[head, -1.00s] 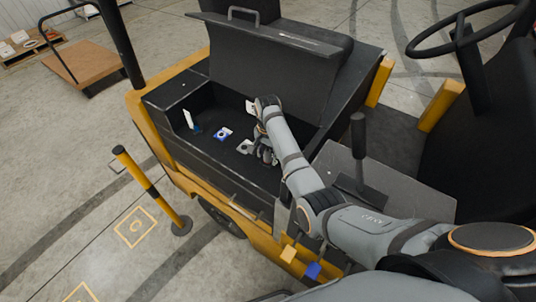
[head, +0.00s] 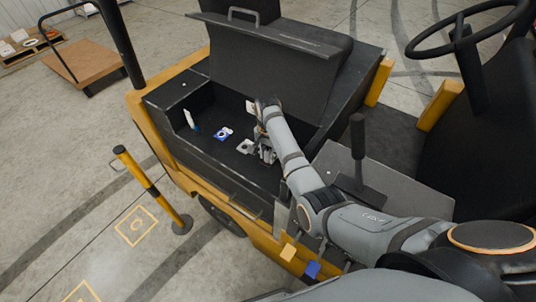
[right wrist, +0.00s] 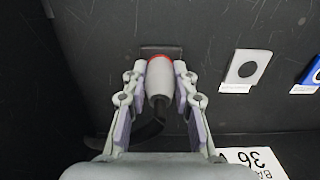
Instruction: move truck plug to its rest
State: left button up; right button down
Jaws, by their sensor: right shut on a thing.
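The truck plug (right wrist: 159,88) is a grey cylinder with a red ring at its far end and a black cable (right wrist: 147,132) behind it. My right gripper (right wrist: 161,75) is shut on it. The plug's red end is at a dark rectangular block (right wrist: 160,51); I cannot tell whether it is seated in it. In the head view my right gripper (head: 265,150) reaches down into the truck's open compartment, and the plug cannot be made out there. A grey plate with a round dark hole (right wrist: 247,71) is to the right in the wrist view, apart from the plug. My left gripper is not in view.
A blue plate (head: 223,134) lies beyond the grey plate (head: 244,146). The compartment's lid (head: 265,70) stands raised behind my arm. A white label (right wrist: 255,160) shows near the gripper. A lever (head: 357,135) stands right of the compartment; a striped post (head: 138,170) stands outside.

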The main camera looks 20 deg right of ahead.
jog(key=shift+r, duration=0.15)
jog(key=shift+w+r+p, duration=0.1)
jog(key=shift+r+p, duration=0.25)
jog(key=shift+p, duration=0.05)
jog(key=shift+r+p, duration=0.4)
jog(key=shift+r, duration=2.15)
jog(key=shift+r, duration=3)
jog(key=shift+d+f, duration=0.1)
